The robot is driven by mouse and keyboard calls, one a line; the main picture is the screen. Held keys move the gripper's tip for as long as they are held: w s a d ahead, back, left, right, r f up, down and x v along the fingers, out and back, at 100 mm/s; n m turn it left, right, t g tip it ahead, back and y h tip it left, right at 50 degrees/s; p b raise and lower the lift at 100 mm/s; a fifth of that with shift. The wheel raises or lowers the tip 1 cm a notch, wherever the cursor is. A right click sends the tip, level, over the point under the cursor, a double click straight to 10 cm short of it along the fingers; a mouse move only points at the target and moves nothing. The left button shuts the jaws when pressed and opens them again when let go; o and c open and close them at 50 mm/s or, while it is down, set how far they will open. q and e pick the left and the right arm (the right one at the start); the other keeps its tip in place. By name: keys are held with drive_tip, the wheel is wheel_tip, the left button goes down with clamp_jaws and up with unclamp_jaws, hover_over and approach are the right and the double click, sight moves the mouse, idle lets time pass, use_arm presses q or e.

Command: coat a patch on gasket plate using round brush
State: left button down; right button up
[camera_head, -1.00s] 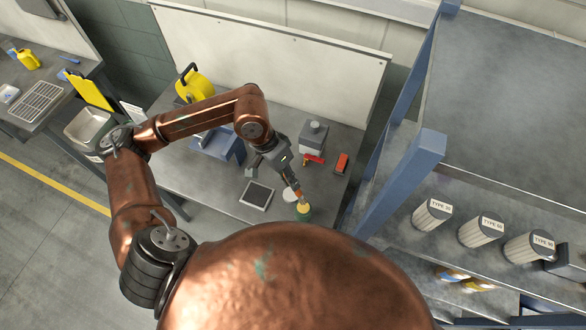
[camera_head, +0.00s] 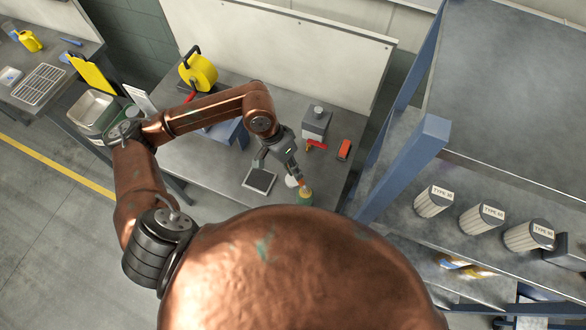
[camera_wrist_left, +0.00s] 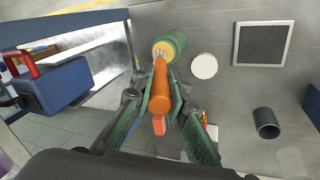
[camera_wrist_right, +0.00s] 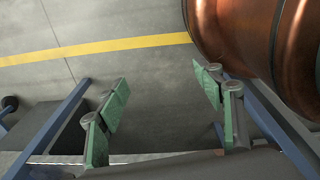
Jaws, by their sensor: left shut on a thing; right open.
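My left gripper (camera_head: 297,178) is shut on the orange handle of the round brush (camera_wrist_left: 161,88). The brush's pale bristle end is at the mouth of a green pot with a yellow top (camera_wrist_left: 170,42). I cannot tell how deep the bristles are. The pot also shows in the head view (camera_head: 305,198), near the bench's front edge. The gasket plate (camera_wrist_left: 263,43), a dark square with a light border, lies flat on the bench and also shows in the head view (camera_head: 260,180), left of the pot. My right gripper (camera_wrist_right: 165,105) is open and empty above the floor.
A white round disc (camera_wrist_left: 204,66) lies between pot and plate. A grey box-like unit (camera_head: 316,122), a red item (camera_head: 316,145) and an orange-red block (camera_head: 344,150) stand behind. A blue shelf post (camera_head: 405,165) rises on the right.

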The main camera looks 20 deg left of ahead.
use_arm(q)
drive_tip(key=shift+w, duration=0.15)
drive_tip(key=shift+f, duration=0.1)
use_arm(e)
drive_tip(key=shift+w+a+f, duration=0.15)
drive_tip(key=shift+w+a, duration=0.05)
drive_tip(key=shift+w, duration=0.55)
use_arm(q)
drive_tip(key=shift+f+b, duration=0.25)
drive_tip(key=shift+b, duration=0.2)
use_arm(e)
drive_tip(key=shift+s+f, duration=0.25)
drive_tip(key=shift+f, duration=0.05)
use_arm(q)
drive_tip(key=shift+f+b, duration=0.2)
drive_tip(key=shift+b, duration=0.15)
use_arm(e)
drive_tip(key=shift+d+f, duration=0.2)
drive_tip(key=shift+f, duration=0.1)
use_arm(q)
drive_tip(key=shift+f+b, duration=0.1)
drive_tip(key=shift+b, duration=0.2)
use_arm(e)
drive_tip(key=shift+a+f, duration=0.2)
drive_tip(key=shift+f, duration=0.1)
